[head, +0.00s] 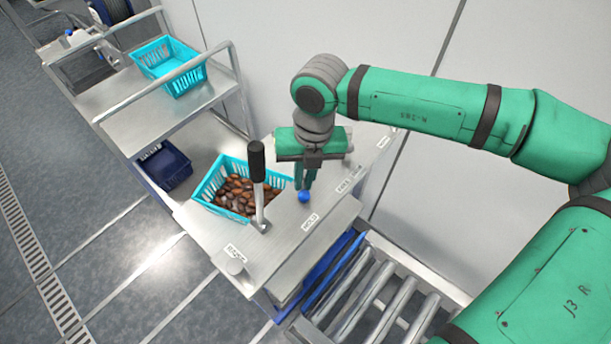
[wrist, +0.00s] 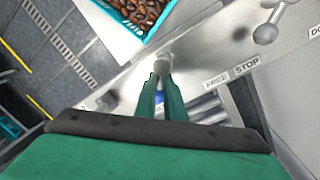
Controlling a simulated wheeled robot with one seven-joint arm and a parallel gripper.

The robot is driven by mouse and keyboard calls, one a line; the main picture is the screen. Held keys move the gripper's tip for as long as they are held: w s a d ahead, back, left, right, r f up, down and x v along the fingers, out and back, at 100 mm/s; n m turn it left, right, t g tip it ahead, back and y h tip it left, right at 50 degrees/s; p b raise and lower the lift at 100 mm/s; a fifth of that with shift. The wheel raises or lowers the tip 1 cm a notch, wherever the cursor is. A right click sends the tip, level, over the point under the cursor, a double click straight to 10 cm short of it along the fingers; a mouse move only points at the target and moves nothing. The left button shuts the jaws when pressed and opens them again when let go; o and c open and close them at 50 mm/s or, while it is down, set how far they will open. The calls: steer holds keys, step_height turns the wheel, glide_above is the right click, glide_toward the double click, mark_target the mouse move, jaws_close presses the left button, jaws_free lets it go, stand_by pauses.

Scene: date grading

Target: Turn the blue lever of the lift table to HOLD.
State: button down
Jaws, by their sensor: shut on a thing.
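The blue lever's ball knob (head: 304,196) shows on the lift table's steel top (head: 285,255), just above the HOLD label (head: 310,221) in the head view. My gripper (head: 304,186) points down with its green fingers shut on this knob.
A black-handled lever (head: 257,165) stands upright left of my gripper. A turquoise basket of dates (head: 206,190) sits behind it. A steel cart (head: 120,100) with an empty turquoise basket (head: 185,84) is at upper left. Rollers (head: 375,300) lie in front.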

steer(key=shift+a+m, duration=0.2)
steer(key=shift+m, duration=0.6)
steer(key=c, duration=1.9)
jaws_free()
steer(key=shift+o, duration=0.2)
step_height(320, 180, up, 11)
steer(key=d, duration=0.1)
steer(key=shift+w+d+f, duration=0.1)
steer(key=shift+w+f, duration=0.05)
